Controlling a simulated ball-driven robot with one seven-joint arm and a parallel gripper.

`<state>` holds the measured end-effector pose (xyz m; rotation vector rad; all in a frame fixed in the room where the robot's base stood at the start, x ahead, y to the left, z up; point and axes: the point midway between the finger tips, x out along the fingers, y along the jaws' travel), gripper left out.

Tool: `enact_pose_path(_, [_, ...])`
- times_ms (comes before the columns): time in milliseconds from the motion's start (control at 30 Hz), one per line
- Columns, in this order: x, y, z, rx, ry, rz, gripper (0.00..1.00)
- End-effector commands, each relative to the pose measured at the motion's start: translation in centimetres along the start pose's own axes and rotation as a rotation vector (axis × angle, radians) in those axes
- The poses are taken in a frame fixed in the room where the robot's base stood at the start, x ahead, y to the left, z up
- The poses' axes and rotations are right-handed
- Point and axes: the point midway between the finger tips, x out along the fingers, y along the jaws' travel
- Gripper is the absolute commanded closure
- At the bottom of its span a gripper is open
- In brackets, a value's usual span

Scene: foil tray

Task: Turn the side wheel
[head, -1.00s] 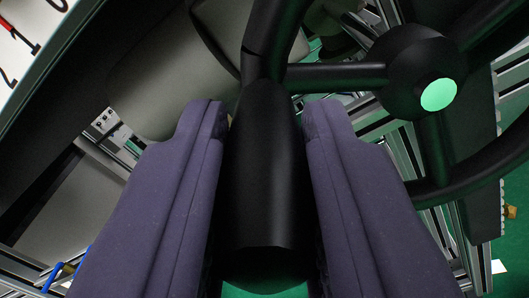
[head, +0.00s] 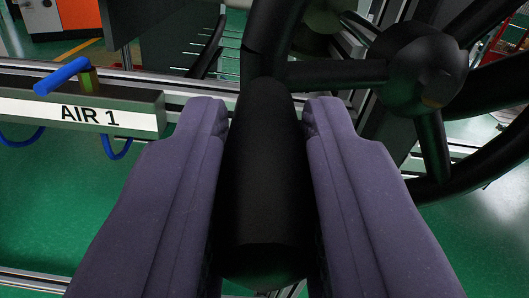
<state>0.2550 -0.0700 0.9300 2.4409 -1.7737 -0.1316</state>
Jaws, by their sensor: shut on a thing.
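The black side wheel (head: 330,74) fills the upper right of the view, with its round hub (head: 425,68) and spokes. Its black handle (head: 262,170) points toward me in the middle of the picture. My gripper (head: 264,125) has two purple-grey fingers, one on each side of the handle, and is shut on it. The handle's front end sticks out between the fingers. Part of the wheel rim at the top runs out of the picture.
At left, a bar labelled AIR 1 (head: 90,115) carries a blue valve lever (head: 62,76) and blue hoses. Metal frame rails (head: 200,88) run behind it. Green floor (head: 50,205) shows below. An orange and white cabinet (head: 60,20) stands far back at upper left.

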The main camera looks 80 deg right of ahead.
Motion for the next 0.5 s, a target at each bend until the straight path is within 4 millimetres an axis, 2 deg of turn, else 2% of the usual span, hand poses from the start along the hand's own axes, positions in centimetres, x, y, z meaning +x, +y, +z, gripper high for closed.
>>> enact_pose_path(500, [0.11,0.00,0.43,-0.047,-0.003,-0.002,1.00])
